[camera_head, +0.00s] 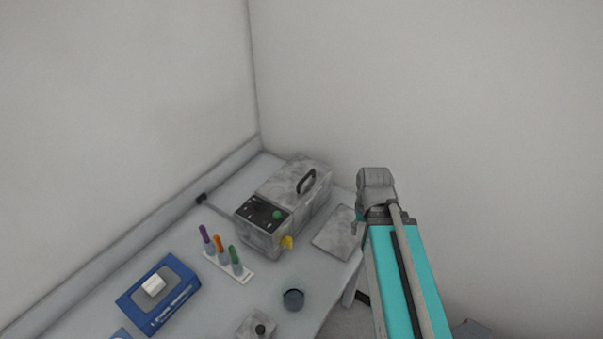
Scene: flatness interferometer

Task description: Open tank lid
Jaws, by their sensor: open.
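The tank (311,214) is a grey, mottled box on the table near the corner of the room. Its lid (287,181) lies flat on top and looks shut. A black arched handle (307,180) stands on the lid's right side. The front of the tank has a dark control panel (262,211) with a green knob (277,215), and a yellow tap (287,242) sticks out low at the front right. My teal arm rises at the right, apart from the tank in the picture. My gripper's fingers do not show.
On the table (215,291), a rack (229,268) holds purple, orange and green-topped tubes. A blue case (158,294) lies at left. A dark round cup (293,299) and a grey block with a black knob (256,328) stand in front. A flat grey plate (338,232) lies right of the tank.

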